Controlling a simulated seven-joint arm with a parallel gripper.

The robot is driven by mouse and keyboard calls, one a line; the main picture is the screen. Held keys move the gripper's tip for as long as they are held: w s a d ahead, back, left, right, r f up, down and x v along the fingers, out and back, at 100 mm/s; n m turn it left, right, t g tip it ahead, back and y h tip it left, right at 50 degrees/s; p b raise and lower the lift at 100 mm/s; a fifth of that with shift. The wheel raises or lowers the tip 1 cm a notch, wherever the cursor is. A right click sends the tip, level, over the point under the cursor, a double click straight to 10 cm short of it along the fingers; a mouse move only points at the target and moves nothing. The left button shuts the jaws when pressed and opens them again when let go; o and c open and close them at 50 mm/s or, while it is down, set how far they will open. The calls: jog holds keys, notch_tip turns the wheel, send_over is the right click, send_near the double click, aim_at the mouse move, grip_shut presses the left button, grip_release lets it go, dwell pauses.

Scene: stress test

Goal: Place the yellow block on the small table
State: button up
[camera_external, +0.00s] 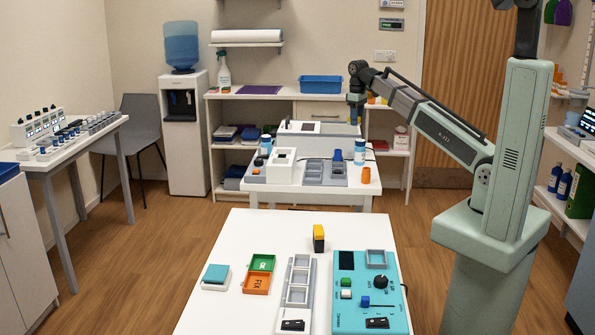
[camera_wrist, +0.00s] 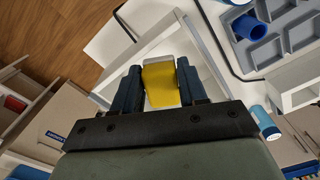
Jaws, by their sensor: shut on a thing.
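In the wrist view a yellow block (camera_wrist: 161,86) with a pale grey end sits between the two dark blue fingers of my gripper (camera_wrist: 158,68), which is shut on it. In the external view my gripper (camera_external: 356,115) hangs at the far end of my outstretched arm, by the right end of a white box (camera_external: 318,138) at the back of the middle white table. The held block cannot be made out there. Another yellow block with a dark side (camera_external: 319,237) stands on the near white table (camera_external: 232,245). Which table the task calls small is not clear.
The middle table carries a white open box (camera_external: 281,166), grey trays (camera_external: 326,180), blue-and-white bottles (camera_external: 360,152) and an orange cup (camera_external: 366,175). Behind stands a shelf unit with a blue bin (camera_external: 320,84). The near table holds a teal panel (camera_external: 390,312) and small trays.

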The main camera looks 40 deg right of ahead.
jog(key=s+a+f+n, duration=0.1)
jog(key=a+n, duration=0.1)
jog(key=a, duration=0.8)
jog(key=s+a+n, duration=0.2)
jog(key=a, duration=0.7)
jog(key=n, duration=2)
send_over(262, 300)
notch_tip(262, 300, down, 9)
notch_tip(262, 300, down, 10)
jog(key=shift+w+f, duration=0.1)
